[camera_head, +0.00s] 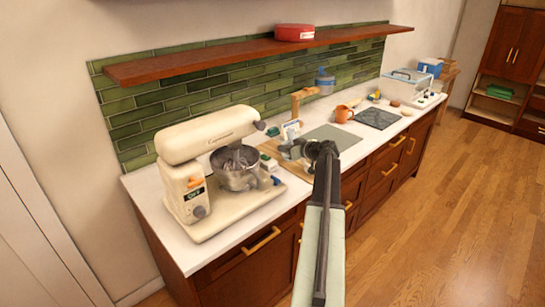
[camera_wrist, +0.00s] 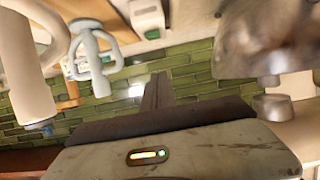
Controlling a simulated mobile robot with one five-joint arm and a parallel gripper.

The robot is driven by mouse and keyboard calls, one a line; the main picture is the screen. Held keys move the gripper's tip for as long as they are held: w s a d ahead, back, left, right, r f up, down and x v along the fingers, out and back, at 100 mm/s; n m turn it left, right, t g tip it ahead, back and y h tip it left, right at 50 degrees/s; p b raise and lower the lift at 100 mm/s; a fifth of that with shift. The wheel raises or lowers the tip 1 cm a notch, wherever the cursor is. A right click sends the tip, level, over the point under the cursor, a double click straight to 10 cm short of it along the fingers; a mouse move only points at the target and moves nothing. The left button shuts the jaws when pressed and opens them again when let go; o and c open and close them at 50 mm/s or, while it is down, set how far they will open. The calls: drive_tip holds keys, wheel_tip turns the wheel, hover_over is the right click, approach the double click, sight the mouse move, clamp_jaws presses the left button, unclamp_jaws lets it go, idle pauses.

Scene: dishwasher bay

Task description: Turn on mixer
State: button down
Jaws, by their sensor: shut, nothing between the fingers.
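The cream stand mixer (camera_head: 205,140) stands on the white counter at the left in the head view. Its column has a small lit panel (camera_head: 194,183) with text too small to read surely, and a grey round knob (camera_head: 200,212) below it. A metal bowl (camera_head: 238,178) sits under its lowered head. My gripper (camera_head: 288,151) is right of the bowl, above the counter and apart from the mixer. In the wrist view my gripper (camera_wrist: 157,85) is shut and empty. A blurred metallic shape fills the upper right there; I cannot tell surely what it is.
A cutting board (camera_head: 292,169) and small items lie beside the mixer. An orange mug (camera_head: 343,114), a dark slab (camera_head: 377,118) and a clear-lidded box (camera_head: 406,81) stand farther along the counter. A wooden shelf (camera_head: 250,55) runs above. The floor (camera_head: 440,200) at right is clear.

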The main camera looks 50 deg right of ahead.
drive_tip(key=b, duration=0.4)
hover_over(271, 162)
drive_tip(key=f, duration=0.3)
drive_tip(key=shift+w+d+f, duration=0.15)
drive_tip(key=shift+w+f, duration=0.05)
drive_tip(key=shift+f, duration=0.2)
wheel_tip(271, 162, down, 3)
drive_tip(key=b, duration=0.3)
drive_tip(key=shift+f, duration=0.2)
drive_tip(key=shift+s+f+b, duration=0.15)
drive_tip(key=shift+f+b, duration=0.15)
drive_tip(key=shift+b, duration=0.05)
drive_tip(key=shift+r, duration=0.1)
